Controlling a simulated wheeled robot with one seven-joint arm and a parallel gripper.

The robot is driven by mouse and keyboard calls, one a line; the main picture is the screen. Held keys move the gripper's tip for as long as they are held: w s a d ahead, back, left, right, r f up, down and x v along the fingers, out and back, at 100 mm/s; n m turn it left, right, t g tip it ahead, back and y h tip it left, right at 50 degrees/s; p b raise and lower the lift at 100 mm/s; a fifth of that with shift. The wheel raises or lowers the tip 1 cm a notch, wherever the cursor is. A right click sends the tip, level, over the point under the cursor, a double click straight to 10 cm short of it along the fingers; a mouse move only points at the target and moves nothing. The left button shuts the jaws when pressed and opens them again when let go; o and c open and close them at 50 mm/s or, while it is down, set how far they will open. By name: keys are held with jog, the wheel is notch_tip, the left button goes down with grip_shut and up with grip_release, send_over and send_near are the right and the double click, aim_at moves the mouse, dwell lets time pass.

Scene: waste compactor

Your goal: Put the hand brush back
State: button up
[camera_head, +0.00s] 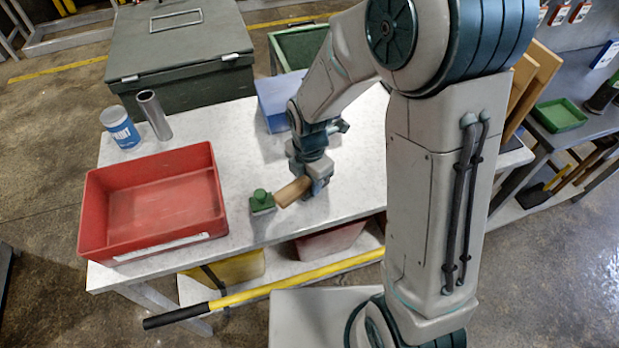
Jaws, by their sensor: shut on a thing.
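My gripper (316,187) is low over the right part of the white-topped table, at the end of my bent arm. It is shut on the right end of a brown wooden piece, which I take for the hand brush (292,192). The brush points left and slightly down in the picture. A green block with a round knob (262,201) is at its left end; I cannot tell whether it is joined to the brush or only next to it. My fingertips are mostly hidden by the wrist. I cannot tell whether the brush touches the table.
A red tray (150,246) stands at the table's (190,130) front left, empty. A blue box (272,106) stands at the back. A yellow bar with a black grip (290,284) runs along the front.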

jog(key=shift+f, duration=0.2)
jog(key=o, duration=1)
jog(key=shift+c, duration=0.2)
jog(key=shift+r, duration=0.2)
notch_tip(320, 180, up, 12)
jog(key=shift+d+r, duration=0.1)
jog(key=s+d+r+m+t, duration=0.1)
jog(key=s+d+m, duration=0.5)
jog(key=m, duration=0.6)
jog(key=s+d+r+m+t, duration=0.2)
jog(key=s+d+r+m, duration=0.2)
jog(key=m, duration=0.9)
jog(key=shift+s+d+r+m, duration=0.25)
jog(key=shift+s+d, duration=0.65)
jog(key=shift+d, duration=0.65)
